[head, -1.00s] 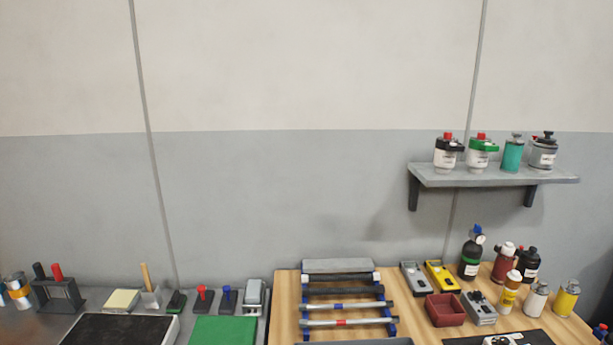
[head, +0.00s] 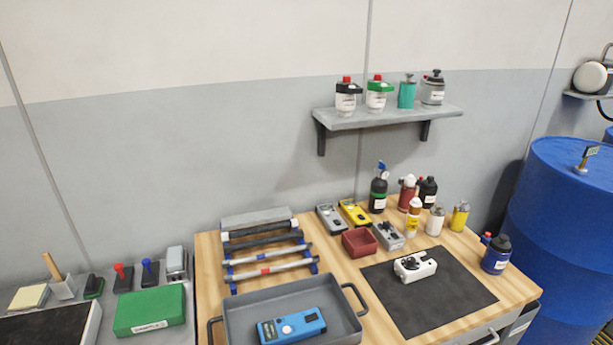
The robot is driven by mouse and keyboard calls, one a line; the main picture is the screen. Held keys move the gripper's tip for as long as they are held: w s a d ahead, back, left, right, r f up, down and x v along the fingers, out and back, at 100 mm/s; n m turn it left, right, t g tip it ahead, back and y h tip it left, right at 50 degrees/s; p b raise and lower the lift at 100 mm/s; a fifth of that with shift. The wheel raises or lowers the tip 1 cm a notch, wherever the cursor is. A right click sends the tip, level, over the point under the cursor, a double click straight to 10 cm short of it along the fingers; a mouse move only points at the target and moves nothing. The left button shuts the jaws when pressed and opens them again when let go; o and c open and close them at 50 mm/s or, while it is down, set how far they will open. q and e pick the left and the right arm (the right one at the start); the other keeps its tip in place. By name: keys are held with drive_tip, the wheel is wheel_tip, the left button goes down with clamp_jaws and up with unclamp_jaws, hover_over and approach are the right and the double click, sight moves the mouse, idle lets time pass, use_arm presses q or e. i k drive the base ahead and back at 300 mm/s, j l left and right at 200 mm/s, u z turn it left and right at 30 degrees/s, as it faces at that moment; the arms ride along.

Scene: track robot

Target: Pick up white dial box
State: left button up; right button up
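The white dial box (head: 415,265) lies on a black mat (head: 432,302) on the wooden workbench, right of centre in the head view. It is a small white case with a dark dial on its top. Nothing touches it except the mat under it. Neither of my grippers shows in the head view.
A grey tray (head: 238,316) holding a blue device (head: 291,327) stands left of the mat. A red bin (head: 359,242), a grey meter (head: 389,236) and several bottles stand behind. A dark blue bottle (head: 496,255) is at right, near a blue drum (head: 565,215).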

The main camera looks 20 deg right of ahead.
sight(420, 269)
drive_tip(key=z, duration=1.25)
